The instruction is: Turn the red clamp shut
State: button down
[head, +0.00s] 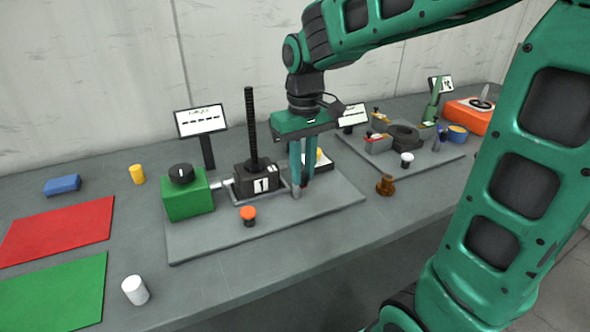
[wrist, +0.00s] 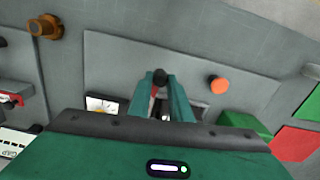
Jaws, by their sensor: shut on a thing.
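The red clamp (wrist: 154,91) is mostly hidden between my fingers. A sliver of red shows in the wrist view, with a dark round end just beyond the fingertips. My gripper (head: 302,189) points down at the right side of the black jack (head: 257,178), and its fingers are shut on the red clamp. The fingertips also show in the wrist view (wrist: 161,82). The jack has a tall black threaded post and a white label. I cannot tell how far the clamp is turned.
A green box with a black knob (head: 188,194) stands left of the jack, on the same grey plate (head: 200,246). An orange button (head: 248,213) is in front. A display (head: 201,121) stands behind. A brown knobbed piece (head: 385,184) lies right of the plate.

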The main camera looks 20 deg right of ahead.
jog(key=shift+w+d+r+n, duration=0.1)
jog(key=shift+w+d+n, duration=0.15)
jog(key=shift+d+n, duration=1.05)
jog(key=shift+w+d+f+n, duration=0.1)
jog(key=shift+w+d+n, duration=0.2)
jog(key=shift+n, duration=2)
jog(key=shift+w+d+r+n, duration=0.2)
jog(key=shift+d+n, duration=0.5)
jog(key=shift+n, duration=1.1)
jog(key=shift+w+f, duration=0.1)
jog(key=c, duration=1.6)
grip_release()
jog(key=shift+d, duration=0.1)
notch_tip(320, 180, up, 11)
jog(key=shift+f, duration=0.15)
